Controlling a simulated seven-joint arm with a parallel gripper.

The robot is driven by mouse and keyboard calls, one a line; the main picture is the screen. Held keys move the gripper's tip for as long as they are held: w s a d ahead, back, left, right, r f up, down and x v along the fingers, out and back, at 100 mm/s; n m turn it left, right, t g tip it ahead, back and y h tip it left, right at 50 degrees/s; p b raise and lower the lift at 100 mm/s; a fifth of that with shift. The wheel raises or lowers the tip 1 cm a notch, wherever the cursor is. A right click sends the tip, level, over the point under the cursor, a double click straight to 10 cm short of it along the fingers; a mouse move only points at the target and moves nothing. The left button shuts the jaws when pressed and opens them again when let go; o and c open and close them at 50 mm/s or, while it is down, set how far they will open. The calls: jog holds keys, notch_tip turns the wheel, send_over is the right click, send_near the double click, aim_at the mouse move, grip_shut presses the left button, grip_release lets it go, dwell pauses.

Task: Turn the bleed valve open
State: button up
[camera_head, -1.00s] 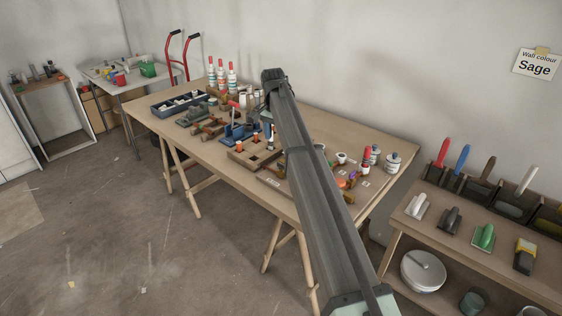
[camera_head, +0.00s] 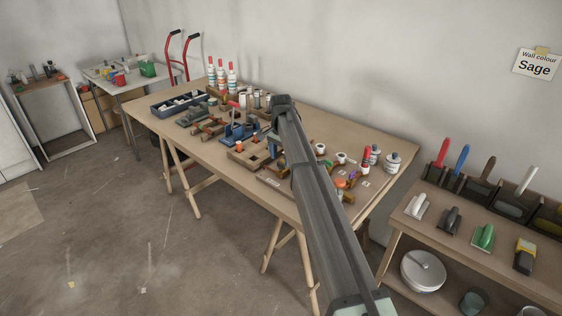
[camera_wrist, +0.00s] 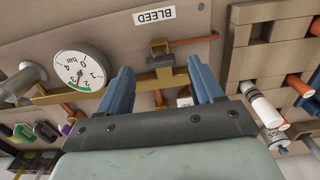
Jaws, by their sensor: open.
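In the wrist view, the bleed valve (camera_wrist: 160,62) is a brass fitting on a brass pipe. Its orange-red lever (camera_wrist: 195,40) points right, just below the white BLEED label (camera_wrist: 154,15). My gripper (camera_wrist: 160,72) is open, with one blue finger on each side of the valve's brass body in the picture. The lever lies beyond the fingertips. Nothing is held between the fingers, and I cannot tell whether they touch the pipe. A round pressure gauge (camera_wrist: 80,70) is mounted left of the gripper. In the head view, my arm hides most of the gripper and the valve.
A wooden block rack (camera_wrist: 270,60) with orange-ended pieces and a white tube (camera_wrist: 262,105) stands close to the right finger. In the head view, the workbench (camera_head: 385,135) carries many tools, with bare surface along its back edge.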

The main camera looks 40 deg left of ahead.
aim_at(281, 166)
jog(key=shift+f, duration=1.2)
jog(key=c, duration=1.1)
